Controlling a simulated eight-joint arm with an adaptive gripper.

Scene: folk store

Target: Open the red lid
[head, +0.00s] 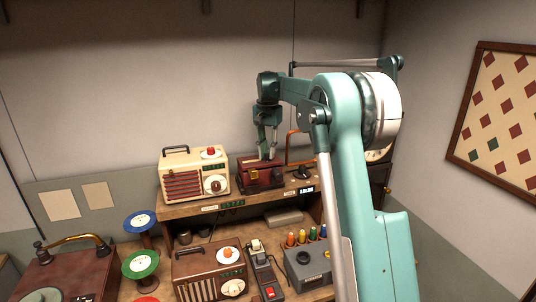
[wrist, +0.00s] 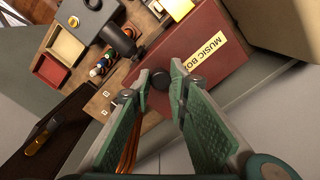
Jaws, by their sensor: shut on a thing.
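The red music box (head: 262,181) stands on the upper shelf, just right of the cream radio. In the wrist view its red lid (wrist: 182,42) carries a cream label (wrist: 215,48) reading "MUSIC BO", partly cut off. A round black knob (wrist: 163,79) sits at the lid's edge. My gripper (head: 268,157) points down over the box from above. In the wrist view my gripper's fingertips (wrist: 163,76) are closed around the black knob.
A cream radio (head: 194,176) stands close on the left. An orange-brown curved handle (head: 296,146) rises close on the right. A brown radio (head: 209,273), coloured spools (head: 306,236) and a grey box (head: 307,264) are on the lower level. The wall stands behind.

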